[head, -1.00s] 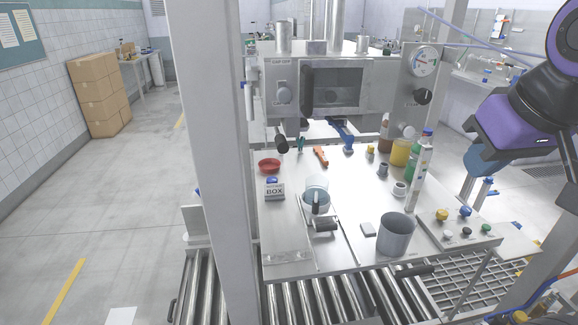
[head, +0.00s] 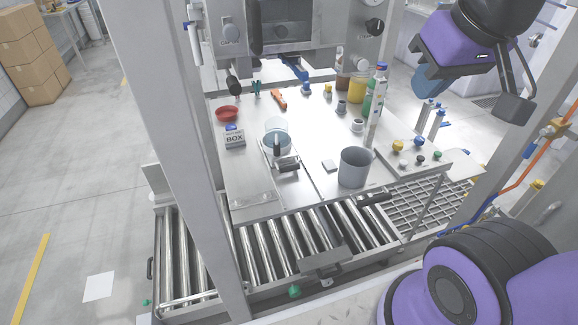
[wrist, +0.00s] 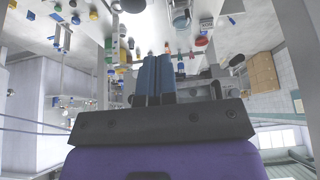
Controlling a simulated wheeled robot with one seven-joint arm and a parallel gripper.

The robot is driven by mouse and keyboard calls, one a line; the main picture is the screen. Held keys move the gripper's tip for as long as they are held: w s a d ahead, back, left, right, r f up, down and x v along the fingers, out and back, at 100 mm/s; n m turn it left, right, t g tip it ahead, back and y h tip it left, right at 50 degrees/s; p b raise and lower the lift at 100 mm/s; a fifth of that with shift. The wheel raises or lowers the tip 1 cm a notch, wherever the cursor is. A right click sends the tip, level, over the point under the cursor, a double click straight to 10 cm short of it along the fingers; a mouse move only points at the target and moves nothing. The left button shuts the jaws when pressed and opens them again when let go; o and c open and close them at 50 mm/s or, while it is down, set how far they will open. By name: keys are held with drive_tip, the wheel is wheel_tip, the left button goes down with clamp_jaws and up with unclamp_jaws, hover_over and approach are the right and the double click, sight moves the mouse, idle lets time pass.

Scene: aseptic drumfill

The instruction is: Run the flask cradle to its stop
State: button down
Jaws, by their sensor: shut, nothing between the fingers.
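The flask cradle (head: 288,164) is a small metal carriage with a dark upright handle, on a slide track in the middle of the steel worktop (head: 253,180). A clear round vessel with pale blue contents (head: 271,143) stands right behind the handle. I cannot tell where the track's stop is. My gripper (head: 427,84) hangs at the upper right, above and right of the worktop, well apart from the cradle. Its blue fingers are together and empty, also in the wrist view (wrist: 154,78), where the scene appears upside down.
A steel post (head: 160,130) rises at left. Rollers (head: 290,238) run along the front. The cabinet (head: 290,25) stands behind.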

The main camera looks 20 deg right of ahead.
drive_tip(key=c, duration=1.8)
unclamp_jaws()
drive_tip(key=o, duration=0.4)
drive_tip(key=shift+w, duration=0.1)
drive_tip(key=o, duration=0.3)
drive_tip(key=shift+w+a, duration=0.15)
drive_tip(key=shift+w, duration=0.15)
drive_tip(key=shift+o, duration=1)
drive_tip(key=w+a+f+m+y, duration=0.1)
drive_tip(key=w+m, duration=0.1)
drive_tip(key=w, duration=0.4)
drive_tip(key=w+a+f+m+g+y, duration=0.1)
drive_tip(key=w+a+f+m, duration=0.1)
drive_tip(key=w, duration=0.3)
drive_tip(key=shift+w+f+g+y, duration=0.15)
drive_tip(key=shift+w+g+y, duration=0.15)
drive_tip(key=shift+w, duration=0.1)
drive_tip(key=m+g+y, duration=0.1)
drive_tip(key=m+y, duration=0.1)
drive_tip(key=m, duration=1.2)
hover_over(290, 166)
drive_tip(key=s+d, duration=0.2)
drive_tip(key=d, duration=0.2)
wheel_tip(290, 166, down, 32)
drive_tip(key=x, duration=1)
drive_tip(key=shift+d+f, duration=0.1)
drive_tip(key=shift+d, duration=0.05)
drive_tip(key=shift+c, duration=0.5)
